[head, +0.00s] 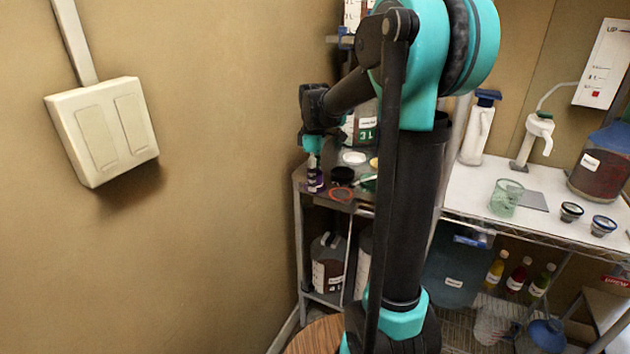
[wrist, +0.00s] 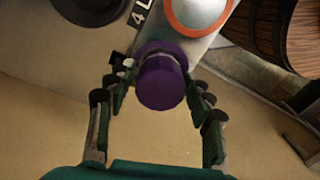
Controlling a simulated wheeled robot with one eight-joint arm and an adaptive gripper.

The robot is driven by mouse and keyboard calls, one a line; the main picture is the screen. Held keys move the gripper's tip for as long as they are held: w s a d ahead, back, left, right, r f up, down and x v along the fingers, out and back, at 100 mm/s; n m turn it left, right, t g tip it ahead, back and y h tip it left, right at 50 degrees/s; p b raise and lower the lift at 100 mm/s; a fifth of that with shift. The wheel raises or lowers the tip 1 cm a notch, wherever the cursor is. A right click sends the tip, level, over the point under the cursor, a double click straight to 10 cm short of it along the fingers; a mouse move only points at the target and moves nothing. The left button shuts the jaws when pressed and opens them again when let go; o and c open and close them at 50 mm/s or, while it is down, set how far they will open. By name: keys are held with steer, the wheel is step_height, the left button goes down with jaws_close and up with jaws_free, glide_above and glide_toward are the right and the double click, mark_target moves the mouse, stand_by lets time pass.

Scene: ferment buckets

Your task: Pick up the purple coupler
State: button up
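The purple coupler (wrist: 162,82) shows in the wrist view as a round purple end on a pale grey cylinder. It sits between the two fingers of my gripper (wrist: 160,88), which are spread apart on either side of it. The gap between each fingertip and the coupler is small, and I cannot tell whether they touch. In the head view a small purple piece (head: 315,184) stands at the left front corner of the rack top, just under my gripper (head: 312,150). My gripper's fingers are too small there to make out.
The rack top (head: 300,180) also holds a black round item (head: 342,174) and an orange ring (head: 341,196). The wall is close on the left. A white counter (head: 465,195) with bottles and a green beaker (head: 506,198) stands at right. A wooden barrel (wrist: 285,35) shows in the wrist view.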

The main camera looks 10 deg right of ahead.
steer(key=c, duration=0.9)
steer(key=shift+r, duration=0.1)
